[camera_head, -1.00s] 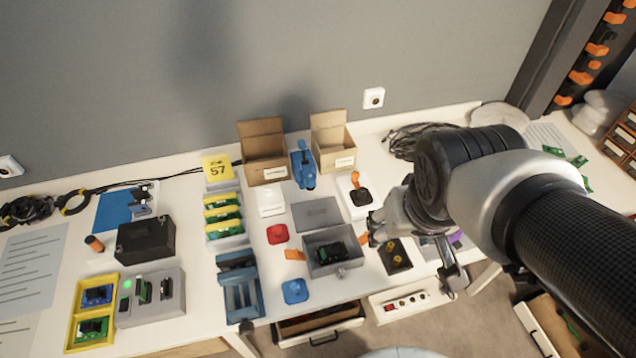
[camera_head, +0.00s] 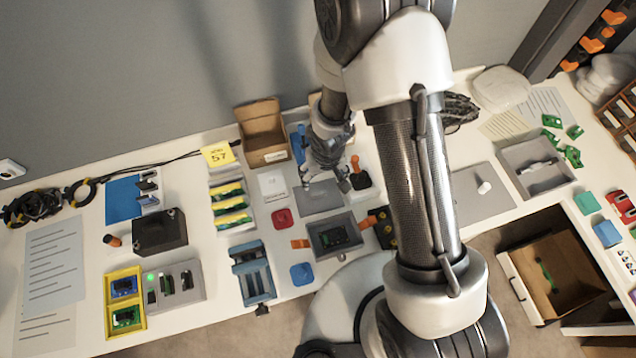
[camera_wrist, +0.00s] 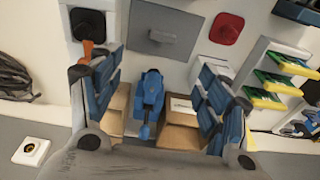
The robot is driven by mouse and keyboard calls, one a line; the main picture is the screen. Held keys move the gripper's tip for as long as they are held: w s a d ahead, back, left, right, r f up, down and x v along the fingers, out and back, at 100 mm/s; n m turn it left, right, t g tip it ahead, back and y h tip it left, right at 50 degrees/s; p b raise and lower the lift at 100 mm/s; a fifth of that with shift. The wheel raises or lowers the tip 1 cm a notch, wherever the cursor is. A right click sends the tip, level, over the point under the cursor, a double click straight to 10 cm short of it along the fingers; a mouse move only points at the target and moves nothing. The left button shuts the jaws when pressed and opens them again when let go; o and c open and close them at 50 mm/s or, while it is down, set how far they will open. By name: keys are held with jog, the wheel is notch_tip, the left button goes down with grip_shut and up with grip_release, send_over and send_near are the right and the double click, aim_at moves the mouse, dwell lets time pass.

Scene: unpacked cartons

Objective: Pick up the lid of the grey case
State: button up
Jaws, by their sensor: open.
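The lid of the grey case is a flat grey plate (camera_head: 318,201) lying on the white table behind the open grey case (camera_head: 352,254), which holds a dark device. The height gap is hard to judge.
A blue clamp-like tool (camera_wrist: 150,95) and open cardboard boxes (camera_head: 262,135) stand near the wall. A black joystick with an orange handle (camera_head: 357,173) is right of the lid, a red piece (camera_head: 282,217) left. A blue piece (camera_head: 301,273) lies in front.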

jog(key=b, duration=0.9)
send_over(318, 194)
jog(key=f, duration=0.7)
jog(key=d+f, duration=0.1)
jog(key=f, duration=0.3)
jog(key=shift+s+f, duration=0.25)
jog(key=shift+s, duration=0.05)
jog(key=f+b, duration=0.2)
jog(key=f, duration=0.1)
jog(key=a+f+b, duration=0.1)
jog(key=f, duration=0.1)
jog(key=shift+w+f+b, duration=0.15)
jog(key=shift+w+b, duration=0.15)
jog(key=shift+c, duration=0.2)
jog(key=c, duration=1.2)
jog(key=shift+d, duration=0.1)
notch_tip(318, 194, up, 20)
jog(key=p, duration=1.9)
